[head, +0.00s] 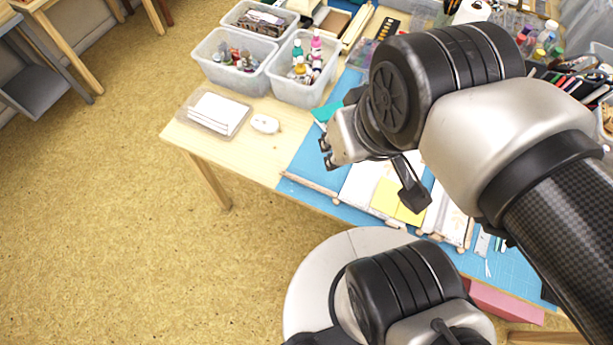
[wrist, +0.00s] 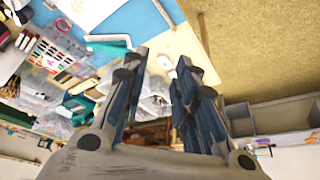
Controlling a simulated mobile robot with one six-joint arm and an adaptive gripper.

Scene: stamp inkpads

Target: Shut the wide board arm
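White board pieces with pale wooden strips lie on a blue cutting mat (head: 312,155) on the table. One strip (head: 310,186) runs along the left board's front edge, and a white panel (head: 358,188) lies beside it. A yellow sheet (head: 397,202) lies farther right. I cannot tell which piece is the wide board arm; my arm hides much of this area. My gripper (head: 326,154) is above the table, left of my wrist, pointing left. In the wrist view, its two fingers (wrist: 162,62) are apart with nothing between them. I see no contact with the boards.
Clear bins (head: 232,78) of bottles and tools stand at the table's back left. A white mouse (head: 265,124) and a paper tray (head: 216,113) sit near the left edge. A round white seat (head: 318,275) is in front. Bottles and pens crowd the right.

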